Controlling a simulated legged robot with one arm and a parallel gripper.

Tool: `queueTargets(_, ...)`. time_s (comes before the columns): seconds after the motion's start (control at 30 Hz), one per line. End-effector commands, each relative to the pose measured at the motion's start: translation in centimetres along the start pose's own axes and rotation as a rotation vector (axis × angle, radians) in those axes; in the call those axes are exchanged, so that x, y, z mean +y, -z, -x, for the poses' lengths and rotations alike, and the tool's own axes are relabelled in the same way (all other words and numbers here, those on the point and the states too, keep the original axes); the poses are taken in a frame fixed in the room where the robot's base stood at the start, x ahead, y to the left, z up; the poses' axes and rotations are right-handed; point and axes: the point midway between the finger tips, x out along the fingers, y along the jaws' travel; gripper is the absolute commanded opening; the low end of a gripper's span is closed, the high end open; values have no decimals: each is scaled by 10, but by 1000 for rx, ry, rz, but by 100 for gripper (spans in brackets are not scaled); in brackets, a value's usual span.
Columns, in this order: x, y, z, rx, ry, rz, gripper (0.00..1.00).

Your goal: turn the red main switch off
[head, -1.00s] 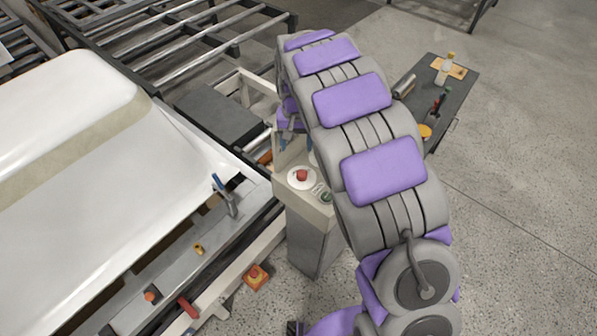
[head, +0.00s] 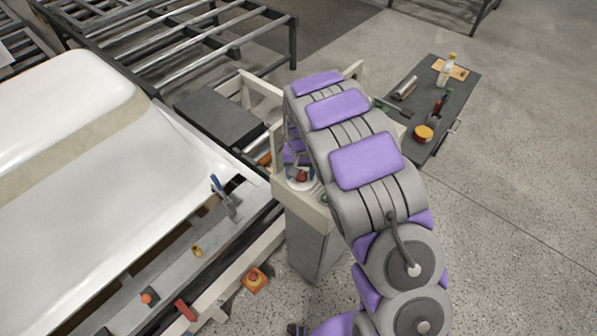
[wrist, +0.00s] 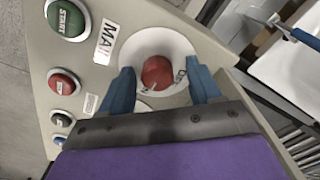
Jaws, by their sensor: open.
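The red main switch (wrist: 157,73) is a round red knob on a white disc, beside a label reading "MAI", in the wrist view. In the head view the red switch (head: 302,175) shows on top of the grey control pedestal (head: 313,245), partly covered by my arm. My gripper (wrist: 162,80) is open, with one blue finger on each side of the red knob. Whether the fingers touch the knob I cannot tell.
A white shell (head: 70,150) and a tool cart (head: 440,110) flank the pedestal.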

Motion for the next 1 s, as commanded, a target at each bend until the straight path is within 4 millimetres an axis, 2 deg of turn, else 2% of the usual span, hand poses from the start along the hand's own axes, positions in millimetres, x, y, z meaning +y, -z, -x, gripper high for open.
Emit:
queueTargets(0.17,-2,0,0,1,-2,-1,61)
queueTargets(0.73,-6,1,-1,1,-3,-1,7)
queueTargets(1.0,-6,1,0,1,-5,9,7)
